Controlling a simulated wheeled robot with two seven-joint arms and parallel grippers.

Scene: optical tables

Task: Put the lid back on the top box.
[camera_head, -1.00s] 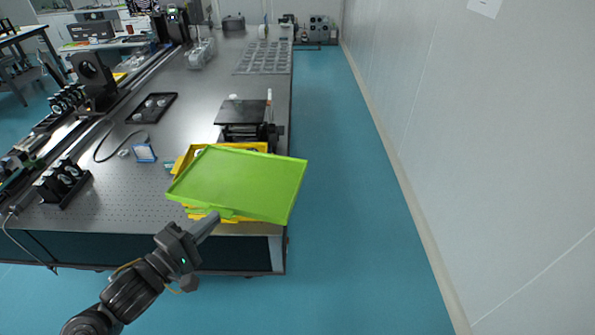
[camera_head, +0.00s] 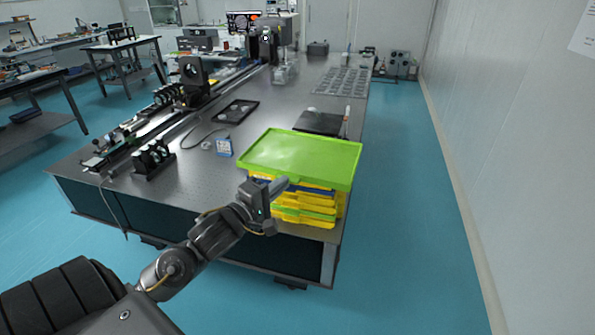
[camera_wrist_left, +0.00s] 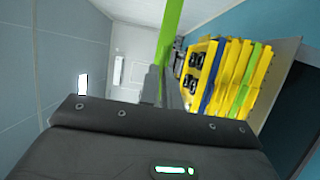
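The flat green lid (camera_head: 301,156) is over the front right part of the optical table, above a stack of yellow boxes (camera_head: 304,214) with green and blue layers. My left gripper (camera_head: 281,186) is at the lid's near edge and shut on it. In the left wrist view the lid (camera_wrist_left: 170,32) shows edge-on, with a visible gap between it and the stack (camera_wrist_left: 232,75). The open top box there holds black round-holed parts (camera_wrist_left: 193,70). In the head view the lid hides most of the top box. My right gripper is not in view.
The optical table (camera_head: 215,190) has a black platform (camera_head: 320,122) just behind the lid. The blue floor on the right is clear, up to the white wall.

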